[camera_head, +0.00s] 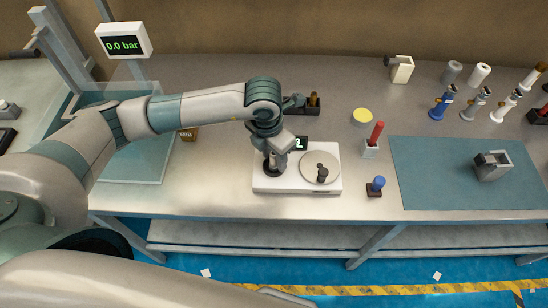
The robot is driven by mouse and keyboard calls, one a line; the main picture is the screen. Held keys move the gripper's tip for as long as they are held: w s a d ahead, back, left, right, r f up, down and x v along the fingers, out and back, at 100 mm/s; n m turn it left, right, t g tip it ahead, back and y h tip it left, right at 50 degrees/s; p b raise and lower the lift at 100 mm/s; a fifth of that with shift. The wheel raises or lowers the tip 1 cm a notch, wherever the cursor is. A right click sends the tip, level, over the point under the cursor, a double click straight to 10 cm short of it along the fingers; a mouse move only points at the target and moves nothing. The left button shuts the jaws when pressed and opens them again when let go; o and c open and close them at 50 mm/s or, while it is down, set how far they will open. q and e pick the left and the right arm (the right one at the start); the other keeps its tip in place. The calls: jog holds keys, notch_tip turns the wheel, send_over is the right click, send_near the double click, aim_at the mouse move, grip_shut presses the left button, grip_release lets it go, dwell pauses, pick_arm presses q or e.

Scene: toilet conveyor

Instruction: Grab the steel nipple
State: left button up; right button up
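My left gripper (273,163) points down over the left part of a white device (262,185) on the bench. Its fingers are small and dark here, and I cannot tell whether they are open or shut, or whether they hold anything. To its right, a small dark upright piece (321,173) stands on the device's round grey plate (318,158). I cannot tell which piece is the steel nipple; it may be hidden by the gripper. My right gripper is not in view.
A red-handled piece (376,132) and a blue-topped piece (377,185) stand right of the device, near a yellow disc (362,115). A teal mat (430,175) bears a grey block (491,166). Several fittings stand at the back right. A display (123,42) reads 0.0 bar.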

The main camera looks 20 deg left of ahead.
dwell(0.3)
pick_arm(q)
grip_shut()
jog(key=shift+r+b, duration=0.7)
jog(key=shift+r, duration=0.15)
jog(key=shift+d+r+b, duration=0.2)
jog(key=shift+r+b, duration=0.2)
jog(key=shift+r, duration=0.2)
jog(key=shift+d+r+b, duration=0.2)
jog(key=shift+r+b, duration=0.15)
jog(key=shift+r, duration=0.25)
jog(key=d+r+b, duration=0.4)
jog(key=d+r, duration=0.3)
jog(key=d, duration=0.4)
jog(key=shift+s, duration=0.25)
